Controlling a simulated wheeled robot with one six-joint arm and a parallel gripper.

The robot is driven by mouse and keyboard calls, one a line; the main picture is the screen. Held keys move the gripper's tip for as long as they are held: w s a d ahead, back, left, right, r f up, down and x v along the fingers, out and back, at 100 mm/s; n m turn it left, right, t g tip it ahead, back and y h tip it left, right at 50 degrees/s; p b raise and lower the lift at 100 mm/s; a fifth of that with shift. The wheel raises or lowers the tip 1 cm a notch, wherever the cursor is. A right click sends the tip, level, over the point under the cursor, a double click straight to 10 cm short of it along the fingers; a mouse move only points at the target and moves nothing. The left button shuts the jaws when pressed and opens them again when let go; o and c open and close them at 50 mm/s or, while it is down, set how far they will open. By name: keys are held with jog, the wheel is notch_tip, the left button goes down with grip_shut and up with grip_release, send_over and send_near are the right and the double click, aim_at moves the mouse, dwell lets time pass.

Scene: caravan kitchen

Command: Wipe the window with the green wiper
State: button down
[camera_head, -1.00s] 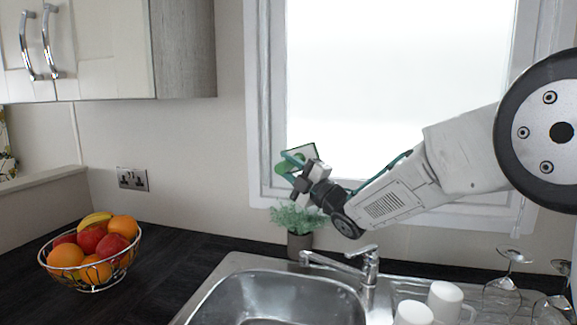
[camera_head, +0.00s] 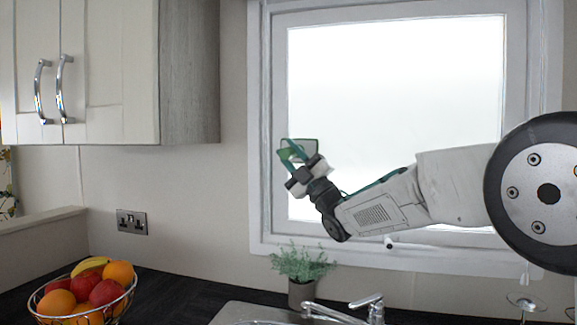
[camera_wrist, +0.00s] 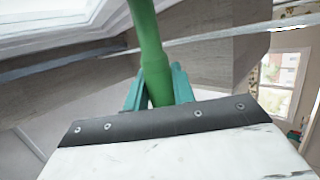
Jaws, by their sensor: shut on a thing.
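My gripper (camera_head: 301,166) is shut on the green wiper (camera_head: 292,152) in front of the left part of the window (camera_head: 400,95). In the head view the wiper is small and partly hidden by my gripper, so I cannot tell whether it touches the glass. In the wrist view the wiper's green handle (camera_wrist: 150,40) runs up from between my teal fingers. The window has a pale frame and a bright white pane; my arm crosses its lower part.
A wall cupboard (camera_head: 110,75) hangs at the upper left. A potted plant (camera_head: 300,265) stands below the window beside the sink tap (camera_head: 368,303). A wire fruit bowl (camera_head: 85,290) is at the lower left, and a glass (camera_head: 527,300) is at the lower right.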

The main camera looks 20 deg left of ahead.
jog(key=w, duration=0.4)
jog(key=shift+w+d+r, duration=0.1)
jog(key=shift+r, duration=0.05)
jog(key=shift+w+d, duration=0.15)
jog(key=shift+d, duration=0.1)
jog(key=d, duration=4.9)
jog(key=shift+s, duration=2.45)
